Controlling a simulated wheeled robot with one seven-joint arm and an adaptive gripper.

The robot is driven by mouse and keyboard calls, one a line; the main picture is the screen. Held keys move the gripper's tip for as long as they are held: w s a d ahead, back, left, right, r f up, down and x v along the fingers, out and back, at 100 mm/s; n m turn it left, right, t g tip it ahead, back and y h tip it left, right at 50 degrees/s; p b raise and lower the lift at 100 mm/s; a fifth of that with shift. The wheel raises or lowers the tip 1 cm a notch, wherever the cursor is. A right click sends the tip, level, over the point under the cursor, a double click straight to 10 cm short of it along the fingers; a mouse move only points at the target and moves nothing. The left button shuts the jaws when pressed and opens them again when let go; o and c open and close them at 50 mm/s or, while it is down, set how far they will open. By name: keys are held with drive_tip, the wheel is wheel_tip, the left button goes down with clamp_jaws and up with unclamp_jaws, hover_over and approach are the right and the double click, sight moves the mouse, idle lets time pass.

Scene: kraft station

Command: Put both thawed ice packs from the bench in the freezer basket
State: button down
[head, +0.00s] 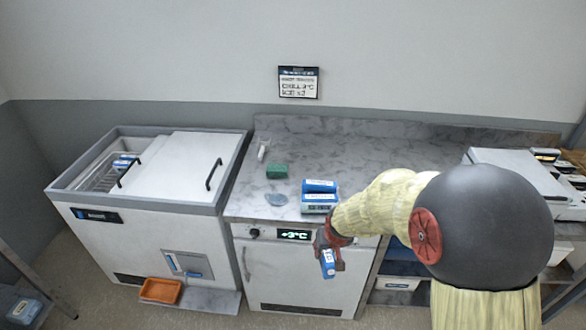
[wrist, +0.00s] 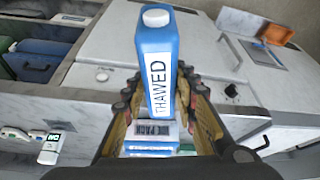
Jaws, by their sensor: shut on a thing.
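My gripper (head: 329,244) is shut on a blue ice pack (head: 327,264), held in front of the bench edge. In the wrist view the pack (wrist: 155,65) has a white cap and a label reading THAWED, between my gripper's fingers (wrist: 163,105). Another blue pack (head: 319,186) lies on the bench (head: 350,150), just behind or on a blue-and-white item (head: 319,204); I cannot tell which. The freezer (head: 140,235) stands at left with its left part uncovered. Its wire basket (head: 98,175) shows there, with blue-and-white packs (head: 125,162) inside or beside it.
A white lid (head: 178,165) with dark handles covers the freezer's right part. A green block (head: 277,171), a bluish flat item (head: 276,200) and a small white tube (head: 262,150) lie on the bench. An orange tray (head: 160,290) sits low before the freezer.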

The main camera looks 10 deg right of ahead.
drive_tip(key=shift+a, duration=0.4)
drive_tip(key=shift+r+p, duration=0.1)
drive_tip(key=shift+p, duration=0.55)
drive_tip(key=s+p, duration=0.1)
drive_tip(key=p, duration=0.3)
drive_tip(key=shift+r, duration=0.35)
drive_tip(key=shift+s+r+p, duration=0.1)
drive_tip(key=shift+s+p, duration=0.15)
drive_tip(key=shift+p, duration=0.85)
